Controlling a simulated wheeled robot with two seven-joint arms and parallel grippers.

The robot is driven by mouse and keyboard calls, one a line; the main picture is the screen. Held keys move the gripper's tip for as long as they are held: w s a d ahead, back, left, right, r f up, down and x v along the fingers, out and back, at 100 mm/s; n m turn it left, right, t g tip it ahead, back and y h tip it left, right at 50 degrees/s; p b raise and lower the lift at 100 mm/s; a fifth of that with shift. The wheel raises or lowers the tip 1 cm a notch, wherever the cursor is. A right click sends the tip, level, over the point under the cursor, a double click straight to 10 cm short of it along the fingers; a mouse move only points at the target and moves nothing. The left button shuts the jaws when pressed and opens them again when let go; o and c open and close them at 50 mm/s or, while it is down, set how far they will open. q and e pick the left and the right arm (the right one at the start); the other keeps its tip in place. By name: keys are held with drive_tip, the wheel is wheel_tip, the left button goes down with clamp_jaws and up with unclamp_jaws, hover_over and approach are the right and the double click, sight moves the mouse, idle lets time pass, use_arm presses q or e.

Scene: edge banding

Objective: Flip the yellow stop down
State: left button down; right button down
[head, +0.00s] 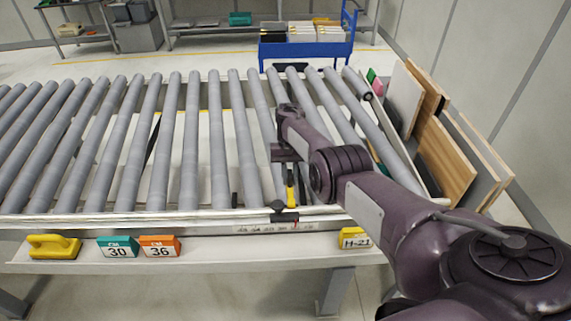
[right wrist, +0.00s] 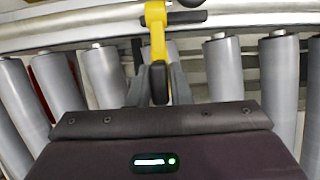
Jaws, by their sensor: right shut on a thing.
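The yellow stop (head: 291,196) is at the near rail of the roller conveyor, just below my right gripper in the head view. It has a black mount (head: 284,216) at the rail. In the right wrist view the yellow stop (right wrist: 156,38) runs from the rail towards my right gripper (right wrist: 160,88), whose fingers are shut on its black end. In the head view my right gripper (head: 289,172) is above the rollers, its fingertips partly hidden. Whether the stop is fully upright or tilted is hard to tell. My left gripper is out of view.
Grey rollers (head: 190,140) fill the conveyor (head: 130,221). Boards (head: 447,160) lean along its right side. A yellow block (head: 54,246), a teal tag (head: 118,247), an orange tag (head: 160,246) and a yellow H-21 tag (head: 356,238) line the front ledge. A blue cart (head: 306,48) stands behind.

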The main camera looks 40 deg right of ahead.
drive_tip(key=shift+s+f, duration=0.1)
drive_tip(key=shift+f, duration=0.05)
drive_tip(key=c, duration=1.7)
unclamp_jaws()
drive_tip(key=o, duration=0.3)
drive_tip(key=shift+f, duration=0.1)
